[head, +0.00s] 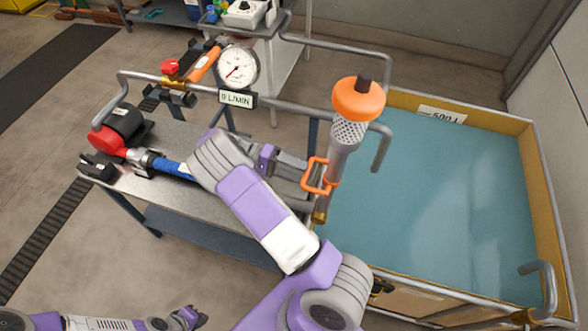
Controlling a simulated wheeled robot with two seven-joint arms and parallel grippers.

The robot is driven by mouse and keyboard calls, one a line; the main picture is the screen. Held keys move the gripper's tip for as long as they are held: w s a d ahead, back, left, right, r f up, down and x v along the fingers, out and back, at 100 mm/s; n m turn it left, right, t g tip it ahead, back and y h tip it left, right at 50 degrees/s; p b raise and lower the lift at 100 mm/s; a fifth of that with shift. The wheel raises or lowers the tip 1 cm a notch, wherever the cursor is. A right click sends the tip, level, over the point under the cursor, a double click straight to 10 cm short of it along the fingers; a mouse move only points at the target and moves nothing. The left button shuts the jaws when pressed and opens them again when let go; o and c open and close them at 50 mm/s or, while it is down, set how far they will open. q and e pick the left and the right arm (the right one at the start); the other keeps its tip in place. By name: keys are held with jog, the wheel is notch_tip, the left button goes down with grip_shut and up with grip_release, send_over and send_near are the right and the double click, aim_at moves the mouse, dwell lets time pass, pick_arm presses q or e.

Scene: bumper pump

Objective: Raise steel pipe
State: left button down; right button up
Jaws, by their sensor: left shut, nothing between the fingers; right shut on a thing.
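The steel pipe (336,166) stands at the table's right end, beside the water tank. It has a perforated section (347,134) and an orange cap with a dark knob (359,98) on top, and a brass fitting (320,214) at its lower end. An orange loop handle (318,188) sticks out from its left side. My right gripper (305,177) is shut on this handle; its fingertips are partly hard to make out. My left gripper (199,318) is shut and empty, low at the bottom left, away from the pipe.
The tank (535,190) of blue-green water fills the right side. A gauge (238,68) and grey pipe rails stand behind. My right arm hides part of the table.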

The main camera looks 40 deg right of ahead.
jog(key=shift+a+f, duration=0.15)
jog(key=shift+f, duration=0.25)
jog(key=r+v, duration=0.1)
jog(key=v, duration=0.6)
jog(key=shift+w, duration=0.25)
dwell(0.4)
